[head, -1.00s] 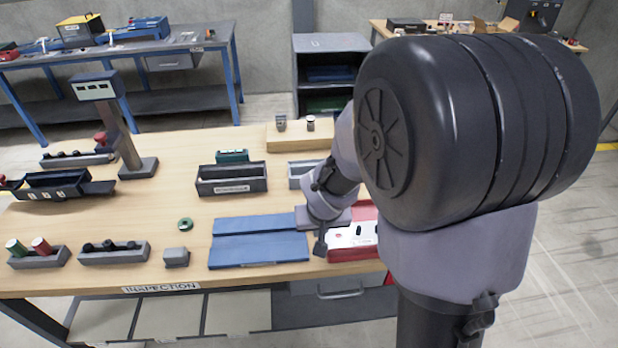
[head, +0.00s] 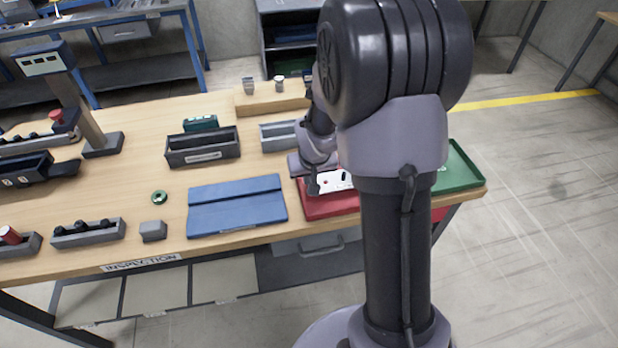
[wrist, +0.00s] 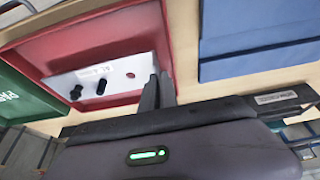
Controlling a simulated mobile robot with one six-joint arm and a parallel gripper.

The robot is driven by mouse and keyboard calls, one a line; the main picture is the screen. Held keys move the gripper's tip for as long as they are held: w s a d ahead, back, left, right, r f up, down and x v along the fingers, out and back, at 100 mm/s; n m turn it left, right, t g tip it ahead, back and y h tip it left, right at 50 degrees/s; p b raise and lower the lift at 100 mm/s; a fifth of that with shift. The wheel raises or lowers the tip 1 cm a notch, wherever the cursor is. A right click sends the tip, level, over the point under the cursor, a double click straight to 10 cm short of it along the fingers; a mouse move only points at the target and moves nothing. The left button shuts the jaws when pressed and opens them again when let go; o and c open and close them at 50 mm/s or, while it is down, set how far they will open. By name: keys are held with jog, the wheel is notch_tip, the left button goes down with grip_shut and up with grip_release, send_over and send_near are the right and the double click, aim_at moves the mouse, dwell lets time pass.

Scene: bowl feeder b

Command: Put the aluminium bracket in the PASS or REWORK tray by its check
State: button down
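The aluminium bracket (wrist: 105,77) is a pale plate with a small label, two dark fittings and one hole showing red. It lies over the red tray (wrist: 85,45), within its outline; the head view shows part of the bracket (head: 335,181) there too. My gripper (wrist: 158,90) has its dark fingers close together at the bracket's right end. I cannot tell whether they grip its edge or stand beside it. In the head view, my arm hides part of the red tray. The green tray (wrist: 22,105), lettered PASS, stands beside the red one; it shows behind my arm in the head view (head: 460,168).
A blue board (head: 237,205) lies left of the red tray. Dark and grey bins (head: 203,158) stand behind it. A green ring (head: 159,197), a grey block (head: 153,231) and a display post (head: 80,100) are further left. Bare tabletop lies between them.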

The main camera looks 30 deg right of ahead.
jog(key=shift+f+b, duration=0.5)
jog(key=shift+b, duration=0.1)
jog(key=shift+f, duration=0.1)
jog(key=c, duration=1.6)
grip_release()
jog(key=shift+c, duration=0.2)
